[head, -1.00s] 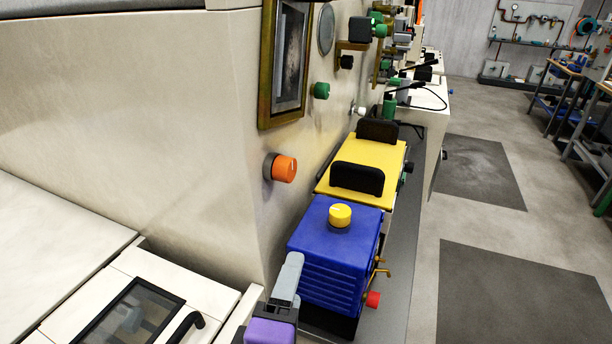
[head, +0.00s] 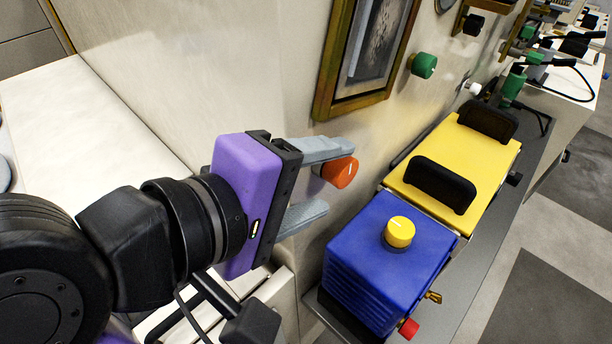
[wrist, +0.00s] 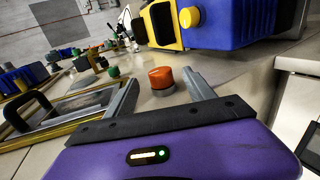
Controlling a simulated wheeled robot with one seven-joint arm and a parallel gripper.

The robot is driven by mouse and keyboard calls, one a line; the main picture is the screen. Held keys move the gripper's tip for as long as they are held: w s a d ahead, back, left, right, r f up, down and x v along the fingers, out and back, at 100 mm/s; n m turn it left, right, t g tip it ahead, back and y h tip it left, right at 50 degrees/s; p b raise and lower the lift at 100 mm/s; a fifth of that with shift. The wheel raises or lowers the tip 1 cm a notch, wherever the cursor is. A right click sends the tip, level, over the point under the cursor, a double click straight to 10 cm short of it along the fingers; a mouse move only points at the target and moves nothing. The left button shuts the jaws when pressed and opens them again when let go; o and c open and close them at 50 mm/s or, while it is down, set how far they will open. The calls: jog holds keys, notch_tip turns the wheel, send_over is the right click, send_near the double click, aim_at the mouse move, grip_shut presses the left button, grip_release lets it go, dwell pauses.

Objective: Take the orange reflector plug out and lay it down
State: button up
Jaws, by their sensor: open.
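The orange reflector plug (head: 341,172) sits in the cream machine wall, in a dark collar partly hidden by my upper finger in the head view. In the wrist view the orange plug (wrist: 161,77) stands on its grey collar, just beyond and between my two fingertips. My gripper (head: 335,178) is purple with two grey fingers. It is open and empty, its fingers pointing at the wall beside the plug. In the wrist view the fingers (wrist: 160,88) spread to either side of the plug. I cannot tell whether either finger touches it.
A blue ribbed box (head: 380,260) with a yellow knob (head: 400,231) stands below right of the plug. A yellow box (head: 460,160) with black handles is behind it. A brass-framed window (head: 370,60) and a green knob (head: 423,65) are on the wall above.

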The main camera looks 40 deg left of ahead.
aim_at(337, 177)
jog(key=shift+x, duration=1.85)
jog(key=shift+c, duration=0.4)
grip_shut()
